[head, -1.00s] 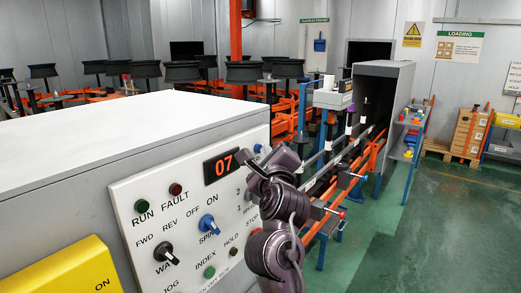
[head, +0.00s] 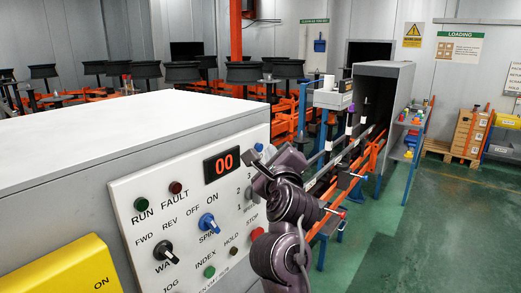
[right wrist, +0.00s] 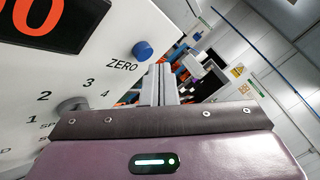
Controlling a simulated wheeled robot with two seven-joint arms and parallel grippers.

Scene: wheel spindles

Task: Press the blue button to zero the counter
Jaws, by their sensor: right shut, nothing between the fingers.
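The blue button (head: 258,147) sits at the upper right of the white control panel (head: 128,190). In the right wrist view the blue button (right wrist: 144,50) stands beside the word ZERO. The counter (head: 222,166) is a black display reading 00 in red; part of it shows in the right wrist view (right wrist: 62,18). My right gripper (head: 250,156) is shut and empty in front of the panel, close to the button. In the right wrist view its fingers (right wrist: 160,70) lie just below and right of the button, seemingly apart from it. My left gripper is out of view.
A blue knob (head: 208,223), a black knob (head: 163,248), a red stop button (head: 257,233) and a green index button (head: 209,271) are on the same panel. A grey selector knob (right wrist: 72,105) is near my gripper. Orange conveyor rails (head: 372,155) run behind my arm.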

